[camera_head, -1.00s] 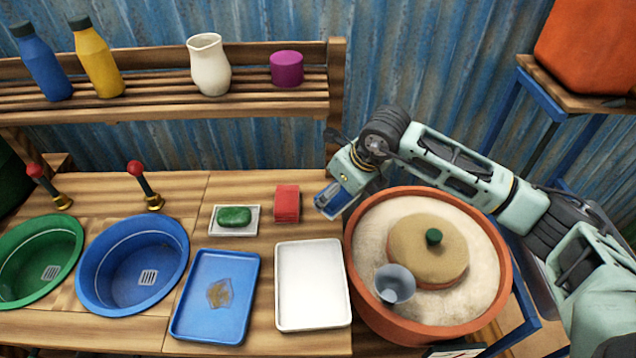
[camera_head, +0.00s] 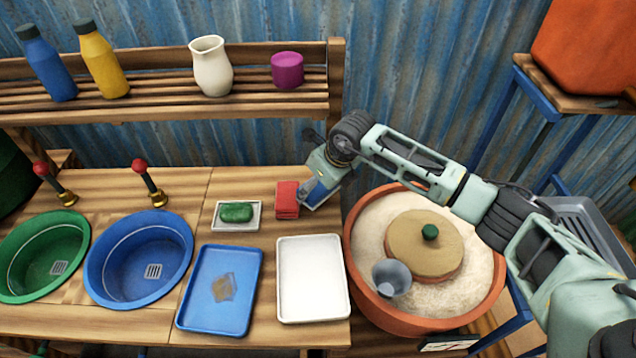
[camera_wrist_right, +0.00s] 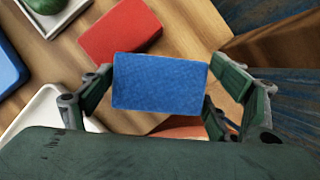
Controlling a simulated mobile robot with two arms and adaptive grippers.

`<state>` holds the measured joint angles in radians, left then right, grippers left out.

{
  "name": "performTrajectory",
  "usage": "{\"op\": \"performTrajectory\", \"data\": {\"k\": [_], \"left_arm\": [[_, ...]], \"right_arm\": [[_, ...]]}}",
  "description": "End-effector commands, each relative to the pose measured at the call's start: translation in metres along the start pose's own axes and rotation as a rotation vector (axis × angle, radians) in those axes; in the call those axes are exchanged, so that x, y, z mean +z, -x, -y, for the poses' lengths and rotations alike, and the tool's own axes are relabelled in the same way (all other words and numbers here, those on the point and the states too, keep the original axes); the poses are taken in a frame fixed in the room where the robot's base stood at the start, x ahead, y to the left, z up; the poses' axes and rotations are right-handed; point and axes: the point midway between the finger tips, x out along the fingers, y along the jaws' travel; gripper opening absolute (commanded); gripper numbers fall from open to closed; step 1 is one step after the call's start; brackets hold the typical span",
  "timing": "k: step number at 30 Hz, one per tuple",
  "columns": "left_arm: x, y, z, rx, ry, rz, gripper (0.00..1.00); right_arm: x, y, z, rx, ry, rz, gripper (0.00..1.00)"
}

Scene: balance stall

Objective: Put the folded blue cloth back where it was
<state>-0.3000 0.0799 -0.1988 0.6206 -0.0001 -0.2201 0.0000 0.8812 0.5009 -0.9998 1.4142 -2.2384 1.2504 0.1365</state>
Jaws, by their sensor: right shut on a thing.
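The folded blue cloth (camera_wrist_right: 160,82) is between the fingers of my right gripper (camera_wrist_right: 158,90) in the right wrist view, and the gripper is shut on it. In the head view the right gripper (camera_head: 312,192) is just right of the folded red cloth (camera_head: 287,200), near the back of the wooden counter. Only a small part of the blue cloth (camera_head: 311,195) shows there, under the gripper. I cannot tell whether it touches the counter. The red cloth also shows beyond the blue cloth in the right wrist view (camera_wrist_right: 118,32). My left gripper is not in view.
A green soap on a white dish (camera_head: 237,214) lies left of the red cloth. A white tray (camera_head: 313,278) and a blue tray (camera_head: 218,290) lie in front. A round clay pot of sand (camera_head: 395,313) stands right. Above is a shelf (camera_head: 160,98) with bottles and a jug.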

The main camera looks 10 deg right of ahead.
Motion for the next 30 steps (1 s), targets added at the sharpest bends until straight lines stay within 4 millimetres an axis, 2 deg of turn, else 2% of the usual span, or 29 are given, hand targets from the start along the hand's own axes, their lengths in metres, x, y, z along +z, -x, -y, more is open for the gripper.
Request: {"op": "performTrajectory", "data": {"k": [2,3,9,20,24,26,30], "left_arm": [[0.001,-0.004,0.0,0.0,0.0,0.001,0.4],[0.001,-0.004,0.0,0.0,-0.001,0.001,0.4],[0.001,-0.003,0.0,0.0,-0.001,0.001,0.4],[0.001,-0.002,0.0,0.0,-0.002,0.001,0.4],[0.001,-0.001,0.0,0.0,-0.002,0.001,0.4],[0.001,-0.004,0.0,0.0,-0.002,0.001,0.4],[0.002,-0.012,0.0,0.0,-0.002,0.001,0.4]], "right_arm": [[-0.002,-0.004,0.0,0.0,0.0,0.0,0.57],[-0.002,-0.004,0.0,0.0,0.0,0.0,0.82],[-0.001,-0.002,0.0,0.0,0.0,0.0,1.0],[-0.001,-0.002,0.0,0.0,0.0,0.0,1.0],[0.001,0.005,0.001,-0.001,0.0,0.001,1.0],[0.001,0.013,0.001,-0.001,0.002,0.003,1.0],[0.001,0.042,0.002,-0.003,0.003,0.006,1.0]]}}
